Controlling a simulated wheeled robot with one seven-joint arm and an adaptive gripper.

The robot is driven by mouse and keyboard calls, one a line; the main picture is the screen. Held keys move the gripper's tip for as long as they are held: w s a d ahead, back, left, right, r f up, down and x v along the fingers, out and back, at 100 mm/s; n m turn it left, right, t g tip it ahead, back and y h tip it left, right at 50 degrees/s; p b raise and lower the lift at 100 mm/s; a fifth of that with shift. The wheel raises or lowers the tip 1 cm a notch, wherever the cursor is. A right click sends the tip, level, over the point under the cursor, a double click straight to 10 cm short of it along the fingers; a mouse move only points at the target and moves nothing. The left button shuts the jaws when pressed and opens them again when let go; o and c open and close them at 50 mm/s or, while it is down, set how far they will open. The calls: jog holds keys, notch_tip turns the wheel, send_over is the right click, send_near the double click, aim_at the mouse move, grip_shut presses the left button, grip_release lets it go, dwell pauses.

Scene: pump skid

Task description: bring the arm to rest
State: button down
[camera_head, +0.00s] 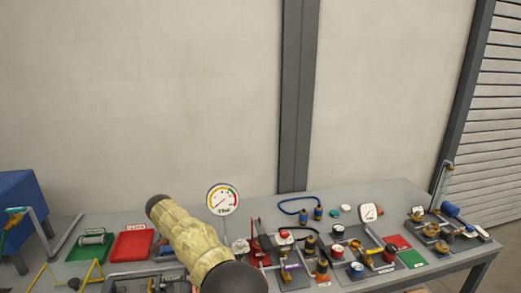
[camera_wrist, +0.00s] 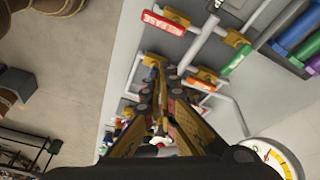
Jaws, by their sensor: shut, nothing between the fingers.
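My arm (camera_head: 195,240) rises from the bottom of the head view in beige wrapping with black joints, in front of the bench. My gripper (camera_wrist: 166,88) shows in the wrist view, its dark and tan fingers brought together. It is shut and empty. Behind the fingers are grey pipes with brass fittings, a red labelled handle (camera_wrist: 165,22) and an orange piece (camera_wrist: 201,84). I cannot tell how far the fingertips are from them. The gripper cannot be made out in the head view.
The grey bench (camera_head: 385,203) carries a dial gauge (camera_head: 223,199), a second gauge (camera_head: 369,213), a red tray (camera_head: 131,245), a green tray (camera_head: 90,248) and several valves and fittings. A blue box (camera_head: 20,203) stands at the left. The wall above the bench is bare.

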jog(key=s+d+f+n, duration=0.1)
jog(key=s+f+n, duration=0.3)
jog(key=f+n, duration=0.1)
jog(key=s+d+r+n+t+y, duration=0.1)
jog(key=s+d+r, duration=0.6)
jog(key=s+d, duration=0.4)
jog(key=s+d+r+n+t+y+b, duration=0.1)
jog(key=s+d+r+n, duration=0.1)
jog(key=s+d+r, duration=0.5)
jog(key=s+d+r+n+t+y, duration=0.1)
jog(key=s+d+r, duration=0.6)
jog(key=s+d, duration=0.9)
jog(key=shift+s+d+n+t, duration=0.15)
jog(key=shift+d+n+t, duration=0.35)
jog(key=shift+d, duration=3.5)
